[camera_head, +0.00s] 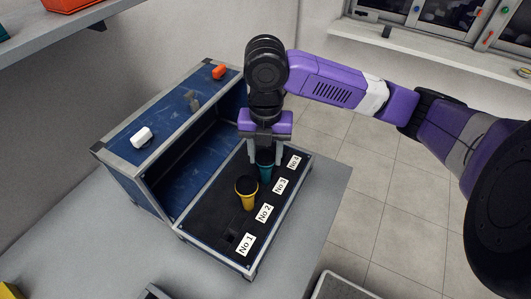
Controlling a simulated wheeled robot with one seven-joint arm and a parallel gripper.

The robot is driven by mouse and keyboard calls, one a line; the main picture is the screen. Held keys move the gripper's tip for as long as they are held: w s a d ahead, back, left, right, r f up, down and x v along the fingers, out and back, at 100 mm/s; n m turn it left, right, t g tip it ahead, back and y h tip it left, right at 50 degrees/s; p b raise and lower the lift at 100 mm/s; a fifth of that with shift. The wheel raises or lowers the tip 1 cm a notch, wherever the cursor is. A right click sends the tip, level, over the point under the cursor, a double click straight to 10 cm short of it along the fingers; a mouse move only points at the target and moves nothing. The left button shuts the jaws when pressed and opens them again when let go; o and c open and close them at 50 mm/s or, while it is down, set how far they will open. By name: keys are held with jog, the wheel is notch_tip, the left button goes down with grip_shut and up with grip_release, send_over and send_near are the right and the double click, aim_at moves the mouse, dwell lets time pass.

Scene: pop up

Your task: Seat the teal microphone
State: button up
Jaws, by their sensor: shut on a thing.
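The teal microphone (265,171) stands upright in the black tray of the flight case (210,232), near the label No 3. My gripper (264,160) points down over it and is shut on its upper part. The fingers and wrist hide much of the microphone's head. The microphone's lower end meets the dark tray, and I cannot tell whether it is in a hole or just above it. A yellow microphone (246,192) stands upright in the tray near the label No 2 (264,213).
The case's blue upper box (165,152) stands left of the tray, with a white item (142,138) and an orange item (219,71) on top. A dark square opening (228,236) is near No 1 (245,244). The grey table (110,245) has free room at the left front.

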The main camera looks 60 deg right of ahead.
jog(key=o, duration=1.4)
jog(key=shift+o, duration=0.2)
jog(key=shift+r, duration=0.1)
notch_tip(320, 180, up, 8)
jog(key=shift+f, duration=0.15)
